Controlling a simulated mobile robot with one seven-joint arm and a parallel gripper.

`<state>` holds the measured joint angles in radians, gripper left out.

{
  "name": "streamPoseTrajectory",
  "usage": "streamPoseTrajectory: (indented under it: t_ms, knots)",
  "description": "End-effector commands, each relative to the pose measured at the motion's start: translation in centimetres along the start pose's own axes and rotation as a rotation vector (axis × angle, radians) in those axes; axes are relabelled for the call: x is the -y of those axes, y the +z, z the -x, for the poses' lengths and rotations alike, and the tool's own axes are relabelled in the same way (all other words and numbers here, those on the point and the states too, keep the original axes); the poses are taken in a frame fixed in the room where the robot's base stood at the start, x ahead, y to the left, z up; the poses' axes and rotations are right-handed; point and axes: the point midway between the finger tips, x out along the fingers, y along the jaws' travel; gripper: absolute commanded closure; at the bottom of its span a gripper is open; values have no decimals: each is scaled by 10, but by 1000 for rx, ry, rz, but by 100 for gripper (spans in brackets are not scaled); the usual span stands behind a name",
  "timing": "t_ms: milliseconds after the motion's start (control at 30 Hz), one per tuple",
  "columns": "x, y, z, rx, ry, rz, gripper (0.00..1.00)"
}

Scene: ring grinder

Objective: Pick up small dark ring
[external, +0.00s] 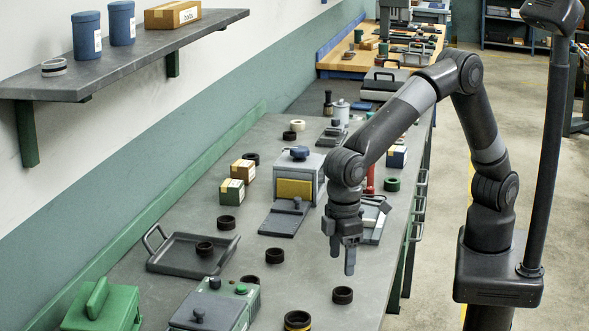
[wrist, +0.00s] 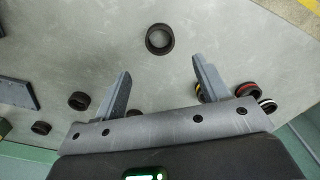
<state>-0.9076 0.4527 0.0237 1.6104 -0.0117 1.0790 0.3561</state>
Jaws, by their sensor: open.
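Several small dark rings lie on the grey workbench (external: 190,205). One plain dark ring (external: 342,295) lies apart near the bench's right edge. A plain dark ring (wrist: 160,39) also lies just beyond my fingertips in the wrist view, apparently the same one. My gripper (external: 343,262) hangs above the bench, pointing down. Its two fingers (wrist: 161,68) are spread with nothing between them. Other dark rings lie left of it in the external view, one (external: 275,255) on the bench and one (external: 204,248) on a dark tray (external: 165,263).
A yellow-banded ring (external: 297,320) lies at the front. A grey-green box (external: 215,305) and a green block (external: 102,307) stand front left. A grey machine (external: 299,175) stands behind my gripper. Bare bench surrounds the ring near the right edge.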

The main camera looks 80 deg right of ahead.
Motion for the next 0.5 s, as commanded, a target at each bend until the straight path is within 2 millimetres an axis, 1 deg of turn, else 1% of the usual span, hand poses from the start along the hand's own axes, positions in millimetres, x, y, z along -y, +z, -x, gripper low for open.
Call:
streamPoseTrajectory:
  t_ms: [33, 100, 200, 367, 500]
  knots:
    - [0, 1, -10, 3, 1, 0, 32]
    - [0, 1, -21, 3, 2, 0, 32]
    - [0, 1, -31, 2, 1, 0, 32]
    - [0, 2, -42, 1, 1, 1, 32]
    - [2, 6, -64, 4, 2, 1, 32]
